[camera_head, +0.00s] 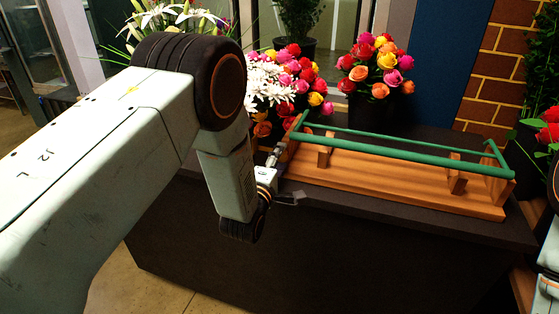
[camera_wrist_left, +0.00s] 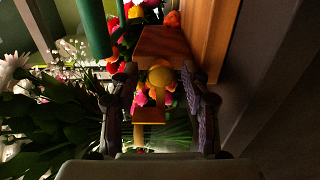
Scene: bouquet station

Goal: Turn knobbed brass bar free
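I cannot make out a brass bar for certain in either view. A wooden stand (camera_head: 400,183) with green rails (camera_head: 415,156) lies on the dark counter. My left gripper (camera_head: 283,178) is at the stand's left end, small and partly hidden by my wrist. In the left wrist view its two dark fingers (camera_wrist_left: 160,100) are apart, with a gap between them. A rounded yellow shape (camera_wrist_left: 160,76) shows in line with the gap, among pink and orange blooms; I cannot tell whether it is a knob or a flower. My right gripper is not in view.
The dark counter (camera_head: 340,235) has a bare front edge. Mixed roses (camera_head: 376,68) in a dark pot stand behind the stand. White flowers (camera_head: 268,85) and more roses stand close behind my left wrist. Red flowers and leaves (camera_head: 545,130) stand at the right.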

